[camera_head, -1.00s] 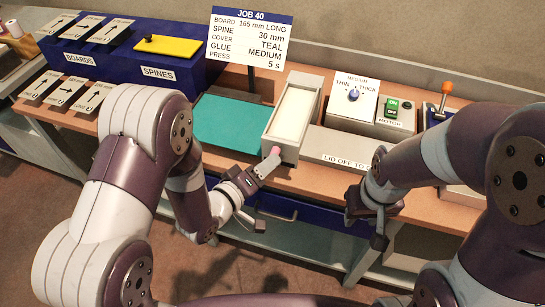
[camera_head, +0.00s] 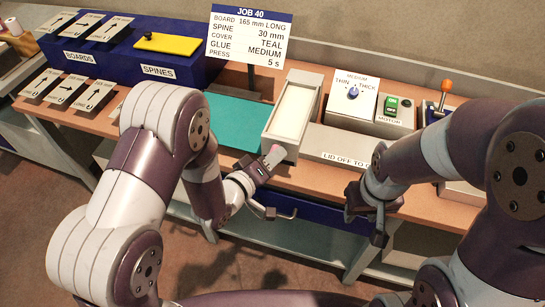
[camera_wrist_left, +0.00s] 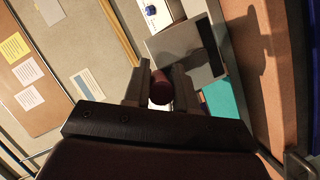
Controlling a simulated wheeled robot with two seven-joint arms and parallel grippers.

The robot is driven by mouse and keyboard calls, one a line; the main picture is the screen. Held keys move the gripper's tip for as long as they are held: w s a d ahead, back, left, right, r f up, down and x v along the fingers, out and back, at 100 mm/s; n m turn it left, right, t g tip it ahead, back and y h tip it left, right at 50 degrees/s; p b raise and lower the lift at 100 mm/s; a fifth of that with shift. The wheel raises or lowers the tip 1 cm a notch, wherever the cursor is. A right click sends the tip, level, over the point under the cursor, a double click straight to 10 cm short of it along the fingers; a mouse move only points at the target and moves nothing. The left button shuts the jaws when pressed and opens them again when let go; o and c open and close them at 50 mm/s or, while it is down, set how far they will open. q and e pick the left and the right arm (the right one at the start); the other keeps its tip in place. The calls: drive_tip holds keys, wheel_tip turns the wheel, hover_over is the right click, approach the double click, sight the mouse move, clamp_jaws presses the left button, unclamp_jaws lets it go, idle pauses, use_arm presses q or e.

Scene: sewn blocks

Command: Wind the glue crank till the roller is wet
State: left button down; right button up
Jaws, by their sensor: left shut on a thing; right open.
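The glue unit (camera_head: 278,138) is a pale grey open-topped box with a cream surface inside; I cannot make out whether the roller in it is wet. The crank's pinkish knob (camera_head: 275,150) is at the box's front end. My left gripper (camera_head: 267,162) is shut on that knob, and its wrist hangs in front of the bench edge. In the left wrist view the knob is a dark red cylinder (camera_wrist_left: 160,88) between the two fingers. My right gripper (camera_head: 374,212) is open and empty, in front of the bench at the right.
A job card (camera_head: 248,38) reads glue MEDIUM. A thickness dial (camera_head: 353,92) and a green motor switch (camera_head: 391,105) stand right of the glue unit. A grey lid (camera_head: 340,147) lies in front of them. A teal cover sheet (camera_head: 235,122) lies left.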

use_arm(q)
drive_tip(key=shift+d, duration=0.1)
drive_tip(key=d+f+m+t+y+b, duration=0.1)
drive_tip(key=f+m+y, duration=0.3)
drive_tip(key=m, duration=0.4)
drive_tip(key=s+d+f+m+t+y+b, duration=0.1)
drive_tip(key=d+f+m+t+y, duration=0.1)
drive_tip(key=m, duration=0.6)
drive_tip(key=shift+s+d+f+m+t+y, duration=0.25)
drive_tip(key=shift+d+f+m+t+y, duration=0.25)
drive_tip(key=shift+f+y, duration=1.15)
drive_tip(key=shift+d+r+y, duration=0.1)
drive_tip(key=shift+r+y, duration=0.15)
drive_tip(key=shift+r, duration=0.05)
drive_tip(key=c, duration=1)
unclamp_jaws()
drive_tip(key=shift+o, duration=0.2)
